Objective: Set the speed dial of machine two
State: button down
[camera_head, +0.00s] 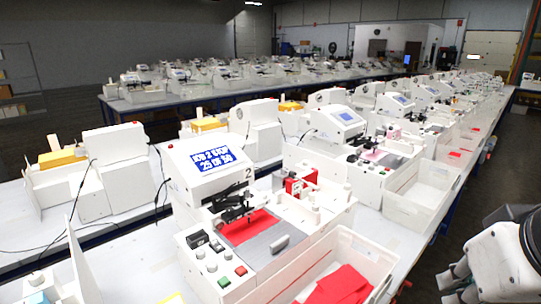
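Machine two (255,215) is a white plotter with a "2" beside its tilted blue screen (217,161), which shows large white text including "25 OF 50". Its front-left control panel carries black switches (197,240), small pale round knobs (211,267), a green button (223,282) and a red button (241,271). Which knob is the speed dial, and its setting, are too small to tell. A red sheet (250,226) lies on its bed under the black pen head. My gripper (456,287) is at the lower right, well away from the panel, cut by the frame edge; its opening is unclear.
A white bin (372,262) with red cloth (340,287) stands right of machine two, between it and my arm. Another white bin (425,192) and more machines (345,125) line the bench behind. Open floor lies at the right.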

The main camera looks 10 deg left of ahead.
aim_at(228, 255)
jog(key=u, duration=0.9)
